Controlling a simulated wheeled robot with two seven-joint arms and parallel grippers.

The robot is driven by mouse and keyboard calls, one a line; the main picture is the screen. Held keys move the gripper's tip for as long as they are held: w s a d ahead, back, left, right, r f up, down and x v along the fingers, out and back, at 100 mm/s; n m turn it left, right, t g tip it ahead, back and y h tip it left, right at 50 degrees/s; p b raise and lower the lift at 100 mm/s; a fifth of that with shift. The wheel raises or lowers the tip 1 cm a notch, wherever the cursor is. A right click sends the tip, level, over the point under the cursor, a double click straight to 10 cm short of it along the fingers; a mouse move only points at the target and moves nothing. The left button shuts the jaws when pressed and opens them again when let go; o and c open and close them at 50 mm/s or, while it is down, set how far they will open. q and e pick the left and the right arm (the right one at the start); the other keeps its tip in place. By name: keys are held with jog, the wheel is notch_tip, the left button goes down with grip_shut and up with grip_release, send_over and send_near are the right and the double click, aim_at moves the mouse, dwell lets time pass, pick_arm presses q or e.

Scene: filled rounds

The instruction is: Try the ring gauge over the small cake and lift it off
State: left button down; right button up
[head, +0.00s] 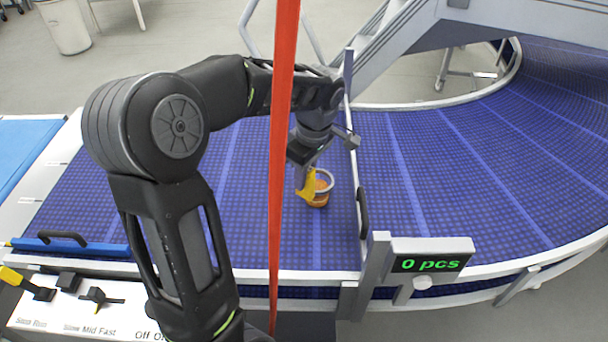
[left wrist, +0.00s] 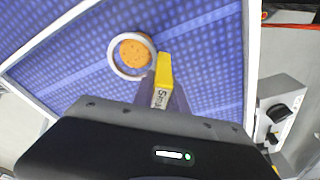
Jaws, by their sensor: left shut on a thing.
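The ring gauge is a pale grey ring (head: 331,180) with a yellow handle (head: 308,188). In the left wrist view the handle (left wrist: 163,72) is marked "Small", and the ring (left wrist: 117,68) shows beside it. My left gripper (head: 301,176) is shut on the handle above the belt. The small cake (head: 318,202) is round and orange-brown and sits on the blue belt. In the left wrist view the cake (left wrist: 135,53) shows within the ring's opening, with a gap at the lower left. Cake shows below the ring in the head view; how far the ring surrounds it is unclear. My right gripper is out of view.
The blue conveyor belt (head: 400,200) is otherwise clear and curves away right. A counter (head: 432,263) reads "0 pcs" at the front rail. A red upright strip (head: 280,150) crosses the head view. A switch panel (head: 75,315) stands front left.

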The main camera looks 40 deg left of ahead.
aim_at(304, 191)
pick_arm(q)
jog(key=shift+f+b, duration=2.2)
jog(key=shift+f, duration=0.45)
dwell(0.4)
jog(key=c, duration=1.3)
grip_release()
jog(key=shift+o, duration=0.3)
jog(key=o, duration=0.4)
jog(key=shift+o, duration=0.2)
jog(key=shift+r+p, duration=2.4)
jog(key=shift+r, duration=1.15)
jog(key=shift+c, duration=0.2)
